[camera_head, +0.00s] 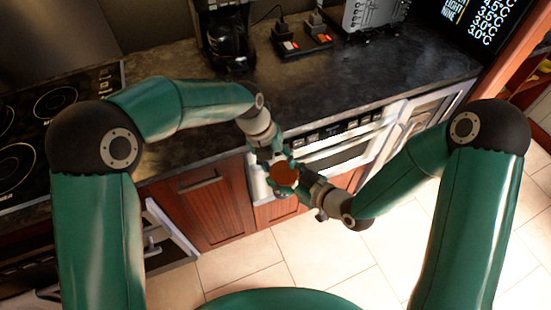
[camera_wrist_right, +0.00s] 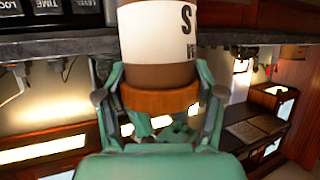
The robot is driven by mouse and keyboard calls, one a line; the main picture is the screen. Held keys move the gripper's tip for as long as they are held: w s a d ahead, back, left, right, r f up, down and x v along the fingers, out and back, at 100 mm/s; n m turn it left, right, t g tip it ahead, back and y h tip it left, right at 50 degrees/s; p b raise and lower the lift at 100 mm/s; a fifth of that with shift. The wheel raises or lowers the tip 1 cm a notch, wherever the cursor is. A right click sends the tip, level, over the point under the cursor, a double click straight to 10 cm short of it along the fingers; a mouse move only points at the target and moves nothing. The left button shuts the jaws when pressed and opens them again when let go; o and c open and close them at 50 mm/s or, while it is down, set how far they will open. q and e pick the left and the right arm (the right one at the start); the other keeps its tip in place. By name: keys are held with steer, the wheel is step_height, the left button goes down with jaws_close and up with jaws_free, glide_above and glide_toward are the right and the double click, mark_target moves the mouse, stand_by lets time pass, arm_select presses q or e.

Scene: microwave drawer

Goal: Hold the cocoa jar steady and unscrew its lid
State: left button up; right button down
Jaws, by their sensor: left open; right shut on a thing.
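The cocoa jar (camera_wrist_right: 157,45) is brown with a white label and shows upside down in the right wrist view. My left gripper (camera_head: 277,157) is open at the jar's far side. Its fingers are partly hidden, so I cannot tell if they touch the jar.
The dark countertop (camera_head: 330,90) lies behind, with a coffee maker (camera_head: 229,38) and a stovetop (camera_head: 50,105). A microwave drawer (camera_head: 340,148) is set into the cabinets just behind the jar. The tiled floor (camera_head: 240,268) below is clear.

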arm_select(q)
steer(key=shift+c, duration=0.2)
jaws_close()
steer(key=shift+o, duration=1.1)
jaws_free()
steer(key=shift+r, duration=0.1)
step_height(320, 180, up, 4)
steer(key=shift+f, duration=0.15)
steer(key=shift+a+r, duration=0.1)
steer(key=shift+r, duration=0.4)
steer(key=shift+c, duration=0.9)
steer(key=a+r, duration=0.4)
steer(key=r, duration=0.2)
steer(key=shift+n, duration=0.3)
steer(key=x, duration=1.1)
steer(key=shift+s+a+f, duration=0.15)
steer(key=shift+s+f, duration=0.1)
